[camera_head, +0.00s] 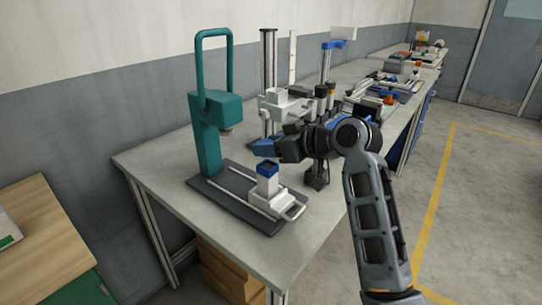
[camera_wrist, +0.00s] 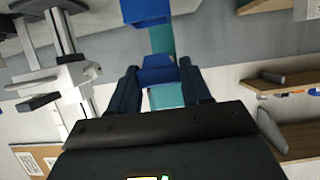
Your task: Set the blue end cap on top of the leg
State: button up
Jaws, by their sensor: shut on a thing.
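My gripper (camera_head: 266,147) reaches in from the right, level, with its fingers pointing left toward the teal press (camera_head: 207,140). In the wrist view my gripper (camera_wrist: 160,85) is shut on a small blue piece, the blue end cap (camera_wrist: 158,70). A blue shape at the top of the wrist view (camera_wrist: 145,12) appears to be this top. The held cap appears above it and apart; exact alignment is unclear.
The leg stands on a dark base plate (camera_head: 215,198) with pale rails and a white handle at the front. The press column rises behind left. Dark posts and fixtures (camera_head: 285,100) crowd the bench behind. The bench's front left (camera_head: 160,175) is clear.

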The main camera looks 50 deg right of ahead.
aim_at(271, 168)
jog(key=shift+f, duration=1.6)
jog(key=shift+f, duration=0.1)
jog(key=shift+f, duration=0.15)
jog(key=o, duration=1)
jog(key=shift+o, duration=0.2)
